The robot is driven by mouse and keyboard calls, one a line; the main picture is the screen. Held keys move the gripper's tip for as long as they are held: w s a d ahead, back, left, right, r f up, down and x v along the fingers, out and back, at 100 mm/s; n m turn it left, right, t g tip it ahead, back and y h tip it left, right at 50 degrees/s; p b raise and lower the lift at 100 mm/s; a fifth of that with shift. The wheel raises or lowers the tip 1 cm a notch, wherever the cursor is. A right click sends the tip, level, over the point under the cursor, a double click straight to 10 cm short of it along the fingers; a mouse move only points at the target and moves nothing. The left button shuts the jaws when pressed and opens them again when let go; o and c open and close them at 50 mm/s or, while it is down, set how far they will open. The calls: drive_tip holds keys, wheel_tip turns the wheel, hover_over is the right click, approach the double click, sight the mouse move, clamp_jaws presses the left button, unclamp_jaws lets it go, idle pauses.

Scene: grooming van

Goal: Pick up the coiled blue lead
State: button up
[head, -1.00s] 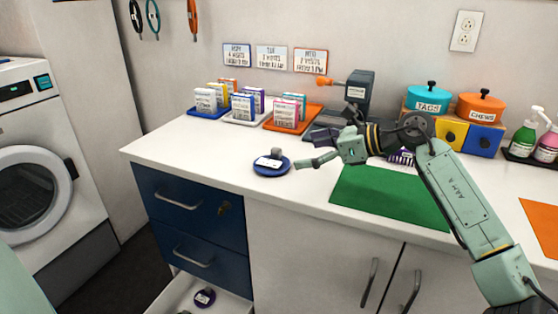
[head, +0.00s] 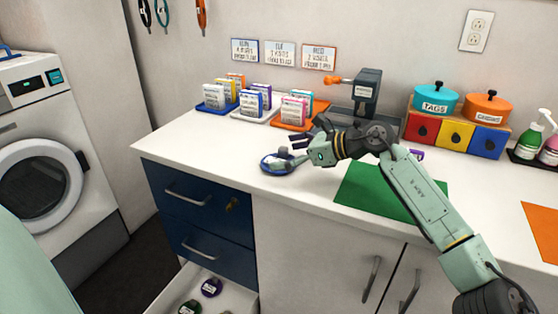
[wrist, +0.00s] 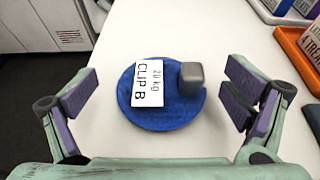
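The coiled blue lead (head: 268,167) lies flat on the white counter near its front-left edge. In the wrist view the coiled blue lead (wrist: 190,112) is a round blue disc. A white label reading "CLIP B, 20 kg" and a grey block-shaped clip sit on top. My gripper (head: 292,155) is at the lead, partly covering it in the head view. In the wrist view my gripper (wrist: 163,100) is open, with one purple-padded finger on each side of the lead and visible gaps between. Its height above the counter is hard to tell.
Card holders in blue, white and orange trays (head: 290,125) stand behind the lead. A green mat (head: 375,192) lies to the right, with lidded pots on coloured drawers (head: 455,135) beyond. An open lower drawer (head: 235,296) holds purple and green coils. Leads hang on the wall.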

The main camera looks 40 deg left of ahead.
clamp_jaws()
idle(1.1)
